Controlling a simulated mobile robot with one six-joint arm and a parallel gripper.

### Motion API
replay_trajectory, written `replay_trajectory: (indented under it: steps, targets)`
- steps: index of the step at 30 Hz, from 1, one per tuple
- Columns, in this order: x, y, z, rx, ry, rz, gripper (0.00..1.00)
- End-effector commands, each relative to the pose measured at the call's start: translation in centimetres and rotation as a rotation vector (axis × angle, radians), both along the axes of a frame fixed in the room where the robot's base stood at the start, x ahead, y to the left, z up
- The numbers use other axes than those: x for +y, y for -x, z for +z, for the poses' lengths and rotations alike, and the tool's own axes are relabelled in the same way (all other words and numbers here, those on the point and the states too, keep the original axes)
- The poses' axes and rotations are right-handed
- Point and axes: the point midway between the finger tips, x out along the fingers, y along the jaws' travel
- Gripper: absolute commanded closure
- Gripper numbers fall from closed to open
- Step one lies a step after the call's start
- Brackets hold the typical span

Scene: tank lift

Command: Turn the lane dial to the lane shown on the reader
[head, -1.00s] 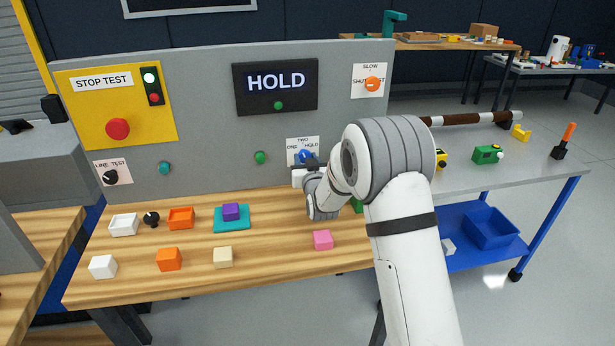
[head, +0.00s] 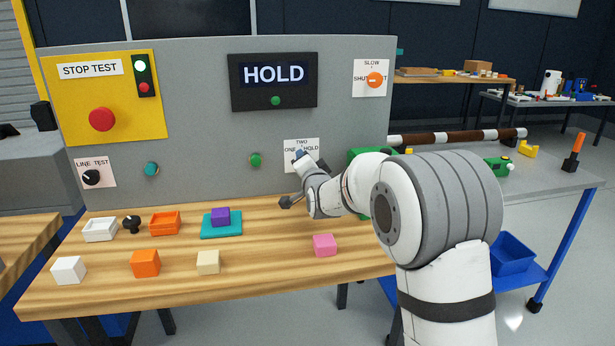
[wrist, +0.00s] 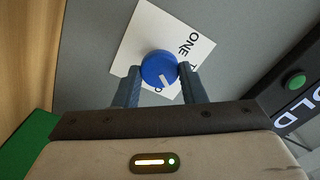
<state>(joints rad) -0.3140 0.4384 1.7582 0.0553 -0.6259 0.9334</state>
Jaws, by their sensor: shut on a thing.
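The lane dial (wrist: 155,66) is a blue round knob with a white pointer line, on a white card (wrist: 135,40) lettered ONE, TWO and HOLD. In the wrist view the line points down and slightly right, between TWO and HOLD; HOLD is partly hidden by my gripper. My gripper (wrist: 160,72) is shut on the dial, one finger on each side. In the head view my gripper (head: 301,160) is rolled at the card (head: 311,144) and hides most of the dial. The reader (head: 273,76) is a dark screen showing HOLD, with a green button below.
A green knob (head: 255,160) and a teal knob (head: 151,169) sit left on the grey panel. An orange SLOW dial (head: 375,80) is upper right. A red stop button (head: 102,119) is at left. Blocks and trays, including a pink block (head: 324,245), lie on the wooden bench.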

Motion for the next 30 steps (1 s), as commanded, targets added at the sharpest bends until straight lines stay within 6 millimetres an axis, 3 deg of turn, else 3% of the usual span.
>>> replay_trajectory:
  steps: [15,30]
  targets:
    - [-0.22,-0.08,-0.07,0.097,-0.358,-0.002,0.86]
    - [-0.24,-0.10,0.09,0.124,-0.444,-0.003,0.86]
